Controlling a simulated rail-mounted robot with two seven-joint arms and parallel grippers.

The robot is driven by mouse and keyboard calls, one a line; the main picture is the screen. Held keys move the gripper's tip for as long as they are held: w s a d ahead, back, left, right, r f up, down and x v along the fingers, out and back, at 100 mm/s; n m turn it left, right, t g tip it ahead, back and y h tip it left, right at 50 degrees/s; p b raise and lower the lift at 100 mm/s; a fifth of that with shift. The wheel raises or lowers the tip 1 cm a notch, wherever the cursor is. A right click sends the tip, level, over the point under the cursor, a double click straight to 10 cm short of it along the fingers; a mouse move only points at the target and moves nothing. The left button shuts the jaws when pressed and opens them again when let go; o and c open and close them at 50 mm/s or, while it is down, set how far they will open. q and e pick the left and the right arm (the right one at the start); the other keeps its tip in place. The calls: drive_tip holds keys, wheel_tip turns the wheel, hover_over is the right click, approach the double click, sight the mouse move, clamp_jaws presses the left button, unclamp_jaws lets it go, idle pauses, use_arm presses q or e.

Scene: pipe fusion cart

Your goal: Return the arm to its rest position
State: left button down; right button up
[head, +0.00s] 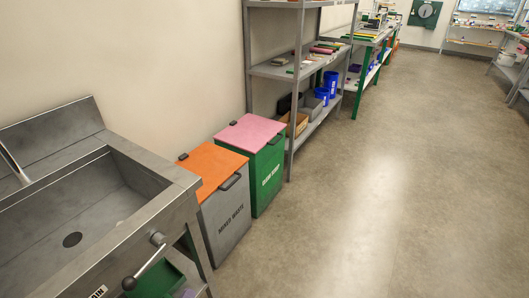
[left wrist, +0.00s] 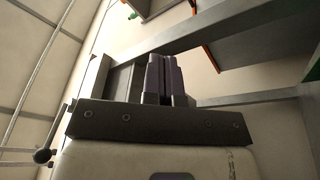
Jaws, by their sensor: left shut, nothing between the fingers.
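My left gripper (left wrist: 165,60) shows in the left wrist view, with its two dark fingers together and nothing between them. Its wide dark mounting bar (left wrist: 160,127) crosses the lower middle of that view. The fingers point up the picture toward grey metal framing, and I cannot tell how far apart they are. I cannot make out either gripper in the head view. My right gripper is in neither view.
A steel sink (head: 75,215) with a ball-ended lever (head: 145,268) stands at left. Beside it are a grey bin with an orange lid (head: 212,168) and a green bin with a pink lid (head: 250,132). Shelving (head: 285,70) follows. The floor (head: 385,190) at right is clear.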

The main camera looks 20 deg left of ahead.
use_arm(q)
drive_tip(key=s+d+m+g+y+p, duration=0.25)
drive_tip(key=d+m+g, duration=0.35)
drive_tip(key=m+g, duration=0.5)
drive_tip(key=s+d+r+g+p, duration=0.2)
drive_tip(key=s+r+p, duration=0.5)
drive_tip(key=r, duration=0.3)
drive_tip(key=s+d+r+n+g+p, duration=0.1)
drive_tip(key=s+d+r+g+p, duration=0.15)
drive_tip(key=s+r+p, duration=0.7)
drive_tip(key=s+d+r+g+p, duration=0.1)
drive_tip(key=s+d+r+p, duration=0.35)
drive_tip(key=r, duration=0.75)
wheel_tip(320, 180, up, 36)
drive_tip(key=a+p, duration=0.2)
drive_tip(key=p, duration=3.5)
drive_tip(key=shift+s+f+h, duration=0.1)
drive_tip(key=shift+h, duration=0.15)
